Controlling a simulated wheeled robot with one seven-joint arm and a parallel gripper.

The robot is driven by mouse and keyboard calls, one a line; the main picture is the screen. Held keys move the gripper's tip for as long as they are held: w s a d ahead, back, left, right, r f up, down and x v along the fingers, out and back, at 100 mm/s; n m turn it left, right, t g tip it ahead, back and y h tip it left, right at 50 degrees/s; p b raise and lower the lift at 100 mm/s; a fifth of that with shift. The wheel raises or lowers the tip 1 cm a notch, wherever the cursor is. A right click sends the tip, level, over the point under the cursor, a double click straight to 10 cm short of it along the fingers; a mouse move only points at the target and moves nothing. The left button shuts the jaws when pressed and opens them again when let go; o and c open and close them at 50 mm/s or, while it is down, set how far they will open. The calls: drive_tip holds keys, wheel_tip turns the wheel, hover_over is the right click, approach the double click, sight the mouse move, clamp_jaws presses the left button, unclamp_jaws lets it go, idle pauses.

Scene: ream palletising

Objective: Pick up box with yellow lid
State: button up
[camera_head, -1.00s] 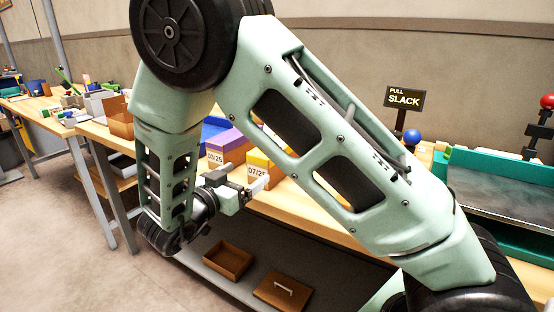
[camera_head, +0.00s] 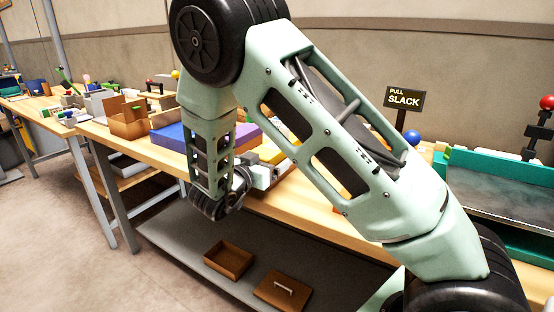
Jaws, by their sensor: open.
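The box with the yellow lid (camera_head: 270,153) stands on the wooden workbench in the middle of the head view. Only part of its yellow top shows; my arm and gripper hide much of its front. My gripper (camera_head: 280,172) is open, at the bench's front edge, just in front of the box and close to it. I cannot tell whether the fingers touch it or are around it. A box with a purple lid (camera_head: 245,134) stands just left of it, partly behind my arm.
A blue tray (camera_head: 168,138) and an open brown cardboard box (camera_head: 128,119) are left on the bench. A brown open box (camera_head: 228,259) and a brown lid with a handle (camera_head: 283,290) lie on the lower shelf. A "PULL SLACK" sign (camera_head: 404,98) stands behind my arm.

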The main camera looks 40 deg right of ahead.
drive_tip(key=c, duration=1.2)
drive_tip(key=shift+c, duration=0.2)
drive_tip(key=shift+r, duration=0.1)
